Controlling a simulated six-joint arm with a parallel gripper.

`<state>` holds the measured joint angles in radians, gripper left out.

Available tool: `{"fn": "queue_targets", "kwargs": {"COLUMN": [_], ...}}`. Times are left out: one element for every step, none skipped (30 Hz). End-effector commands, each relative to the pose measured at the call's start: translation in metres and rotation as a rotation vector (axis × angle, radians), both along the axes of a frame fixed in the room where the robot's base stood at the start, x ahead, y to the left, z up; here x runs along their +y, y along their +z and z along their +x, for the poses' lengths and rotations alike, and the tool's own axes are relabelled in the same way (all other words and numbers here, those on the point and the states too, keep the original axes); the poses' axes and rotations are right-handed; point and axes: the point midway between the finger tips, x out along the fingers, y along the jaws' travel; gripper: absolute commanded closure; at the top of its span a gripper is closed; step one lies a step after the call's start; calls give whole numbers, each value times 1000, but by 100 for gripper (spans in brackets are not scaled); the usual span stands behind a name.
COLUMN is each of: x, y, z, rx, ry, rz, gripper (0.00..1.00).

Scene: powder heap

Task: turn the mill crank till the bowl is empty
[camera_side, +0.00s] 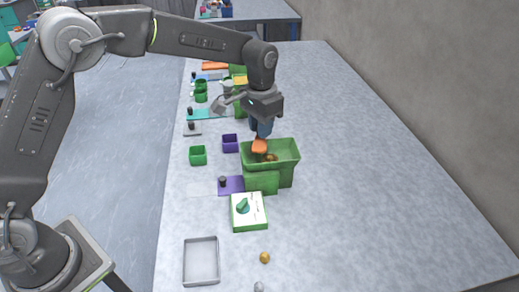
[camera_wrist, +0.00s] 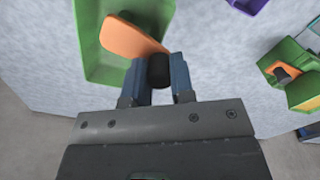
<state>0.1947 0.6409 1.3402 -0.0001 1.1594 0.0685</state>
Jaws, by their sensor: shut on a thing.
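My gripper (camera_wrist: 159,80) is shut on a dark knob (camera_wrist: 159,70), with one blue-grey finger on each side. A flat orange piece (camera_wrist: 130,38) lies right by the knob, over an open green bin (camera_wrist: 90,35). In the side view my gripper (camera_side: 260,134) points down above the green bin (camera_side: 286,178), and the orange piece (camera_side: 259,146) shows just under the fingers. Whether this piece is the mill crank, I cannot tell. A small orange-brown thing (camera_side: 271,157) shows inside the bin. I cannot make out the bowl or its contents.
A white-topped green box with a green knob (camera_side: 248,211) stands in front of the bin. A purple plate (camera_side: 231,186) and small green box (camera_side: 198,155) lie left. A grey tray (camera_side: 201,261) and small ball (camera_side: 265,257) are nearer. The table's right side is clear.

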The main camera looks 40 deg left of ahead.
Motion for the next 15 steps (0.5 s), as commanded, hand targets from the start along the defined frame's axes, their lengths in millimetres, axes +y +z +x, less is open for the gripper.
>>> {"fn": "queue_targets", "kwargs": {"x": [-1, -2, -3, -4, -6, -8, -10, -12, -15, -16, -18, -19, -19, -20, -21], "y": [2, 2, 2, 2, 2, 2, 2, 2, 2, 2, 2, 2, 2, 2, 2], "z": [0, 0, 1, 1, 2, 3, 4, 4, 5, 6, 6, 7, 7, 6, 6], "rx": [-2, -2, -2, -2, -2, -1, 0, 0, -1, -1, -1, -1, -1, -1, -1], "ry": [0, 0, 0, 0, 0, 0, 0, 0, 0, -1, -1, 0, 0, 0, 0], "rz": [-3, -3, -3, -3, -3, -2, -2, -2, -2, -2, -2, -2, -2, -2, -2], "gripper": [100, 100, 100, 100, 100, 100, 100, 100, 100, 100, 100, 100, 100, 100, 100]}}
